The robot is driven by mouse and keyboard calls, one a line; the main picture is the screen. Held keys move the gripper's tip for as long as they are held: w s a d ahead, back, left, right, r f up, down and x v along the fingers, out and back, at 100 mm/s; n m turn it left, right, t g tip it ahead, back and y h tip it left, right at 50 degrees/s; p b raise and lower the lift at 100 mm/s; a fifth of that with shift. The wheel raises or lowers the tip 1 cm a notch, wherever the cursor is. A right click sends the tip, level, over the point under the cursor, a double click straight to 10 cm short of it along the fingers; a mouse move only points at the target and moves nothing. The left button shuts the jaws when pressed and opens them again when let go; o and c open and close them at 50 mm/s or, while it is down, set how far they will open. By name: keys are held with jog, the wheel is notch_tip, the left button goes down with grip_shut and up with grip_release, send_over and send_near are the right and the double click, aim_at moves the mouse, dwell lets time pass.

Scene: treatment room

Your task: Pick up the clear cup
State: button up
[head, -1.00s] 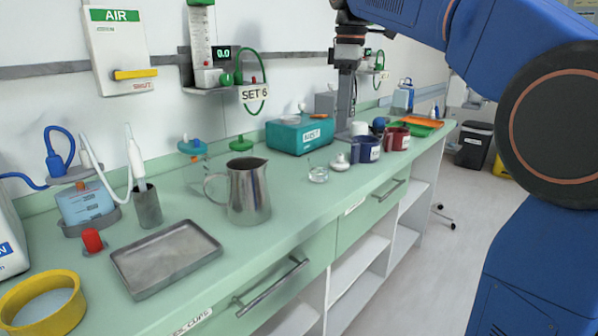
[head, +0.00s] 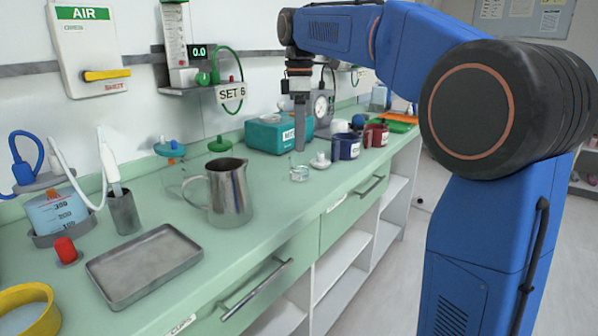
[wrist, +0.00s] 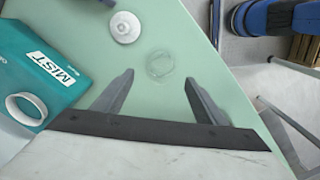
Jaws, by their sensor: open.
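The clear cup (head: 299,173) is a small, see-through vessel standing on the green counter (head: 255,240), in front of the teal MIST box (head: 266,135). In the wrist view the clear cup (wrist: 160,65) shows as a faint ring, just beyond and between my fingertips. My gripper (head: 300,147) points down above the cup, seen edge-on in the head view. In the wrist view my gripper (wrist: 159,78) has its two fingers spread wide with nothing between them.
A white knobbed lid (head: 320,160) sits close right of the cup, with blue (head: 346,147) and red (head: 375,134) mugs beyond. The MIST box (wrist: 45,70) is left of my fingers in the wrist view. A steel jug (head: 229,192) and tray (head: 145,265) stand further left.

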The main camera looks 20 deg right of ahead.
aim_at(299, 168)
jog(key=shift+s+f, duration=0.1)
jog(key=shift+f, duration=3.7)
jog(key=c, duration=1.2)
